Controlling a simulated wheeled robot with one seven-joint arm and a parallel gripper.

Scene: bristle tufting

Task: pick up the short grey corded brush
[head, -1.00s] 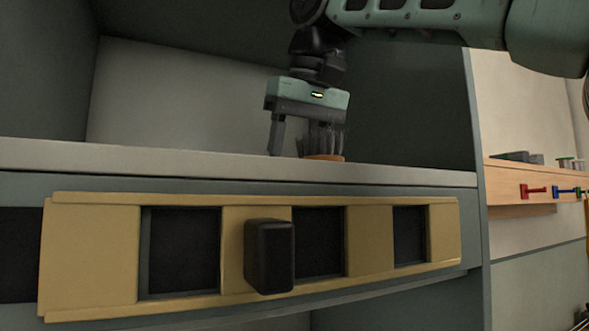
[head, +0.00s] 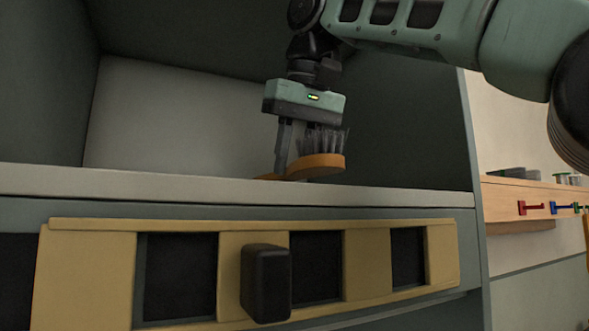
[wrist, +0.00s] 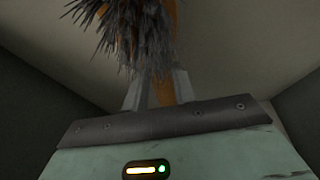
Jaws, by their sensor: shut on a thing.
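The brush (head: 318,162) has short grey bristles and an orange-brown wooden back. In the head view it is raised a little above the shelf, bristles up, with its handle end running to the left behind my gripper's fingers. My gripper (head: 285,168) points down and is shut on the brush. In the wrist view the grey bristles (wrist: 125,30) fill the top middle, beyond the gripper fingers (wrist: 157,88), with orange wood showing between and behind them. No cord is clearly visible.
The pale shelf edge (head: 150,186) runs below the brush, with dark cubby walls around. A yellow slotted panel (head: 90,270) with a black handle (head: 266,283) is in front. At right, a wooden rack (head: 500,207) has red and blue hooks.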

